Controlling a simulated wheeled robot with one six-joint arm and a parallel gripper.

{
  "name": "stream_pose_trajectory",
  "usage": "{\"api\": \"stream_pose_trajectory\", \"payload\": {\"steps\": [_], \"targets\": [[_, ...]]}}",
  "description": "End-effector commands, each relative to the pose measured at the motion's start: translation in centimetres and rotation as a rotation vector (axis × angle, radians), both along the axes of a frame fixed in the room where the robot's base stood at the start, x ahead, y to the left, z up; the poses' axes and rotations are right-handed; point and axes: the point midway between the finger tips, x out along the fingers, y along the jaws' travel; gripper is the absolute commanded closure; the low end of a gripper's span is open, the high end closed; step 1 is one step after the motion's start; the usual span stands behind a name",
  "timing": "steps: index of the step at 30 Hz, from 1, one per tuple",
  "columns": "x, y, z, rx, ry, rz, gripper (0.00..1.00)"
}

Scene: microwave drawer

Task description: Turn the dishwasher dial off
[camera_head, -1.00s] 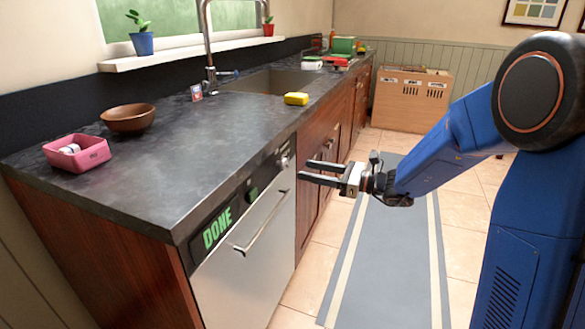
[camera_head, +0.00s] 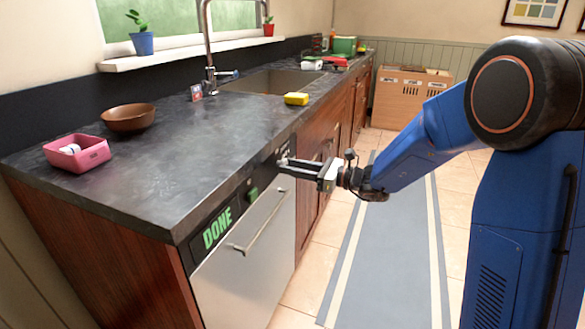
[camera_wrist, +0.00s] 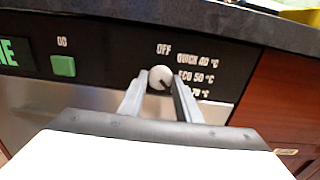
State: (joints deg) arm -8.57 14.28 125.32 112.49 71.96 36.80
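The dishwasher (camera_head: 240,265) has a light front, a bar handle and a black control strip under the counter. Its dial (camera_wrist: 160,77) is a small round pale knob in the wrist view. A dark mark on the dial points to the lower right, away from the OFF label (camera_wrist: 164,49) above it. Labels with temperatures stand to its right, the lowest partly hidden by a finger. My gripper (camera_wrist: 160,83) is at the dial, one finger on each side, and looks shut on it. In the head view my gripper (camera_head: 284,165) reaches the strip's right end and hides the dial.
A green button (camera_wrist: 63,66) and a green DONE display (camera_head: 217,229) lie left of the dial. The counter edge (camera_wrist: 200,17) runs just above. A yellow sponge (camera_head: 296,98), wooden bowl (camera_head: 128,117) and pink container (camera_head: 91,157) stand on the counter. The floor mat (camera_head: 385,265) is clear.

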Motion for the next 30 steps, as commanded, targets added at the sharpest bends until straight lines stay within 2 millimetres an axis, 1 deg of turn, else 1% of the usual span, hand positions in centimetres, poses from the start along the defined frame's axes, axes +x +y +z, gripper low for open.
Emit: {"api": "stream_pose_trajectory", "payload": {"steps": [8,14,20,30], "targets": [[0.0,-0.02,0.01,-0.004,-0.012,0.0,0.92],[0.01,-0.03,0.01,-0.028,-0.078,0.0,0.92],[0.04,-0.04,0.02,-0.077,-0.212,0.0,0.92],[0.09,-0.07,0.04,-0.186,-0.513,0.0,0.92]]}}
